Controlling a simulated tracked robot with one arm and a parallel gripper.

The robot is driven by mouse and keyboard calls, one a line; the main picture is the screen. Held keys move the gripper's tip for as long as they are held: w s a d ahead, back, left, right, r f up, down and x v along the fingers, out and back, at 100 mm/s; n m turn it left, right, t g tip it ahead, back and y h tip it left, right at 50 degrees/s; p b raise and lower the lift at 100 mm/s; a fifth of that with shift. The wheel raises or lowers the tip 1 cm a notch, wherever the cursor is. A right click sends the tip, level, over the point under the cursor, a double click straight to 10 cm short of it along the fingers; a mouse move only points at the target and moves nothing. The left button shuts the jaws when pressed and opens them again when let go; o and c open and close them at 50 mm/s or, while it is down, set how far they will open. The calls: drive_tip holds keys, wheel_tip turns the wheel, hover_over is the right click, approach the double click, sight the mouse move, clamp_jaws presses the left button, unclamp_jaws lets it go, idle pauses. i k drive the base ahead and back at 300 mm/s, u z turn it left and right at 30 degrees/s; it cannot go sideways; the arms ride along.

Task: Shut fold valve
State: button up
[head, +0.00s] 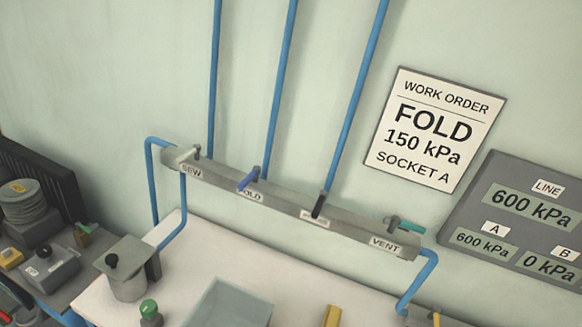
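The fold valve (249,179) has a blue handle and sits on a grey manifold bar (285,196) on the wall, above the label FOLD (251,196). Its handle slants down and to the left from its pivot, below a blue pipe (278,90) that runs up the wall. I cannot tell from the handle alone whether the valve is open or shut. My gripper is not in view.
The bar also carries a white-handled SEW valve (187,154), a black-handled valve (318,205) and a teal-handled VENT valve (408,227). A gauge panel (468,214) reads LINE 600, A 600, B 0 kPa. A lidded pot (127,278) and tray (225,308) stand below.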

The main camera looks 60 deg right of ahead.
sight(253, 176)
drive_tip(key=z, duration=0.3)
drive_tip(key=i, duration=0.65)
drive_tip(key=z, duration=0.3)
drive_tip(key=k, duration=0.9)
drive_tip(key=z, duration=0.15)
drive_tip(key=i, duration=0.9)
drive_tip(key=u, duration=0.05)
